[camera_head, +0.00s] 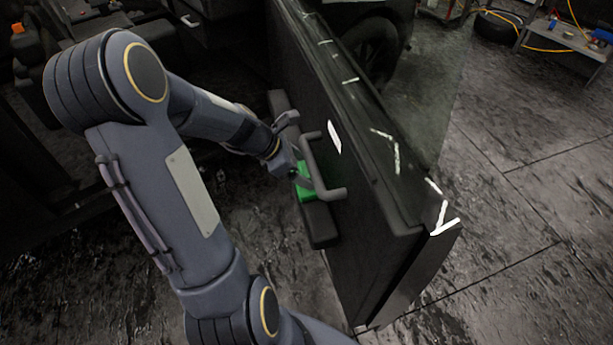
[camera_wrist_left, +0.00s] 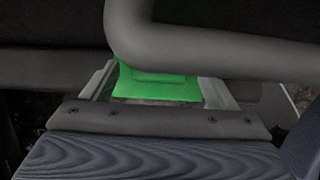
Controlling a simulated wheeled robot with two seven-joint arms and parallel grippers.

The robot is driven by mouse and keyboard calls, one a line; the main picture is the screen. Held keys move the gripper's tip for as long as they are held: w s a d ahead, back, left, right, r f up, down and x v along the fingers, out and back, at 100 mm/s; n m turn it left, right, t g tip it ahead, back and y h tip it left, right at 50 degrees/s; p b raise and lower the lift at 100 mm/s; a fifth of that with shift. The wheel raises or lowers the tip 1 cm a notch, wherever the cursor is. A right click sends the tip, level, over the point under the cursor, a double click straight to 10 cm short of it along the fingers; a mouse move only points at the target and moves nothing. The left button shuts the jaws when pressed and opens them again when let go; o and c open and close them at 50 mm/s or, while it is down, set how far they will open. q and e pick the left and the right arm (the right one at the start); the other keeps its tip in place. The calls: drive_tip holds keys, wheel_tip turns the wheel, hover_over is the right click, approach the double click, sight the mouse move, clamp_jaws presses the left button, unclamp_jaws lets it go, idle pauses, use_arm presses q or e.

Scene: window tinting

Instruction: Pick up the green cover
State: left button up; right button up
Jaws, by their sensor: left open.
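The green cover (camera_head: 305,181) sits at the inner side of the dark car door (camera_head: 340,200), by the grey door handle (camera_head: 322,165). In the left wrist view the green cover (camera_wrist_left: 158,84) lies just beyond the gripper, with the grey handle bar (camera_wrist_left: 210,50) crossing above it and hiding part of it. My left gripper (camera_head: 294,172) is open and right at the cover, under or beside the handle. Whether its fingers touch the cover cannot be told. The right gripper is not in view.
The dark armrest (camera_head: 321,226) runs along the door's inner side close to my gripper. White marks lie along the door's top edge. Open floor (camera_head: 540,230) extends to the right; a low bench (camera_head: 560,40) stands at the top right.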

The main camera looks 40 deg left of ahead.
use_arm(q)
drive_tip(key=c, duration=1.1)
